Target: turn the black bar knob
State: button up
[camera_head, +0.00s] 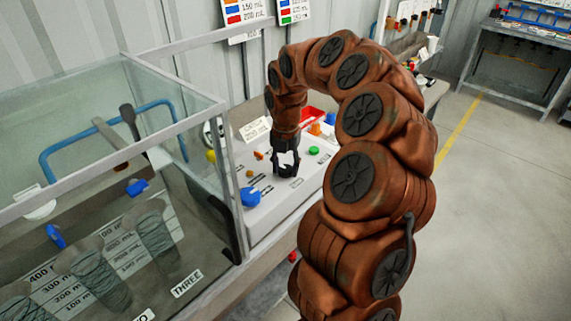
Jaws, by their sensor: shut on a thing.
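My gripper (286,170) points straight down at the white control panel (262,219), near the panel's middle. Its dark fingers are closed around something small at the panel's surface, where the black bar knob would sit. The knob is hard to tell apart from the dark fingers, and its angle cannot be read. A blue knob (250,196) is to the left and nearer. A green button (314,150) is just right of the fingers. Small orange knobs (258,155) are to the left.
A glass tank (180,125) with blue piping (60,147) stands close on the left, its frame edge near the panel. Open floor (490,210) lies right. A metal workbench (515,60) is farther back.

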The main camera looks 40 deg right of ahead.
aim_at(286, 169)
dwell(0.4)
jog(key=o, duration=1.1)
jog(key=shift+o, duration=0.2)
notch_tip(286, 169, up, 12)
dwell(0.4)
